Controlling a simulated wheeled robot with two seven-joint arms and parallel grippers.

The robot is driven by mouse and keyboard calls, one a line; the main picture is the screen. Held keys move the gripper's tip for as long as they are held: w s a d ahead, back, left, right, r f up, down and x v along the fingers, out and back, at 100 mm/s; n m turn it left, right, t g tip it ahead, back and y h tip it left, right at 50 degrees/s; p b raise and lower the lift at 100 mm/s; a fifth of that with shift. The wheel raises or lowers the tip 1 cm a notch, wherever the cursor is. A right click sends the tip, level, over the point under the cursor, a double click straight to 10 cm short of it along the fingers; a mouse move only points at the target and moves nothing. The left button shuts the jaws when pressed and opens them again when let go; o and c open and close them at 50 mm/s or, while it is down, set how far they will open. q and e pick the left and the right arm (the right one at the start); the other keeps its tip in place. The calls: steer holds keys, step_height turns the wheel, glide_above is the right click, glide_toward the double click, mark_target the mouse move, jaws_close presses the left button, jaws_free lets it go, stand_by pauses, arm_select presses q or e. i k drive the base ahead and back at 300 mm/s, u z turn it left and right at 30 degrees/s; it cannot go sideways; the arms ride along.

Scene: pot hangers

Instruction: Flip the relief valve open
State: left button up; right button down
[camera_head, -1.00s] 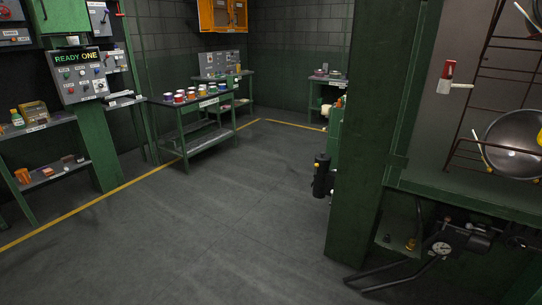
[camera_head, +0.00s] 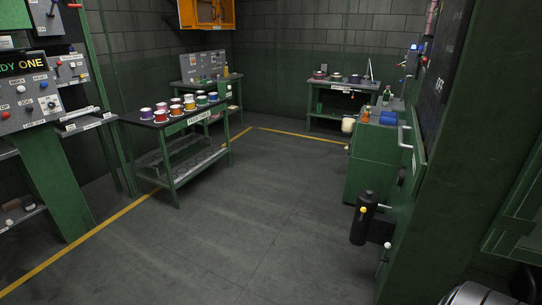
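I cannot make out which part is the relief valve. A black cylinder (camera_head: 365,222) with a small yellow knob sticks out from the side of a green machine on the right. A pale lever handle (camera_head: 405,138) and a small white knob (camera_head: 387,246) are near it. Neither of my grippers can be made out. A shiny ribbed metal shape is cut off at the bottom right corner, and I cannot tell what it is.
A bench with coloured spools (camera_head: 188,108) stands left of centre. A control panel (camera_head: 30,100) is at the left edge. A small bench (camera_head: 342,84) stands at the back wall. A green cabinet (camera_head: 370,160) is right of centre. The grey floor (camera_head: 235,230) is clear.

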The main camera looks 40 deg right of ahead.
mark_target(388, 245)
steer(key=z, duration=0.1)
steer(key=i, duration=2.15)
steer(key=z, duration=0.7)
steer(key=i, duration=1.05)
steer(key=z, duration=1.7)
steer(key=i, duration=1.05)
steer(key=z, duration=0.7)
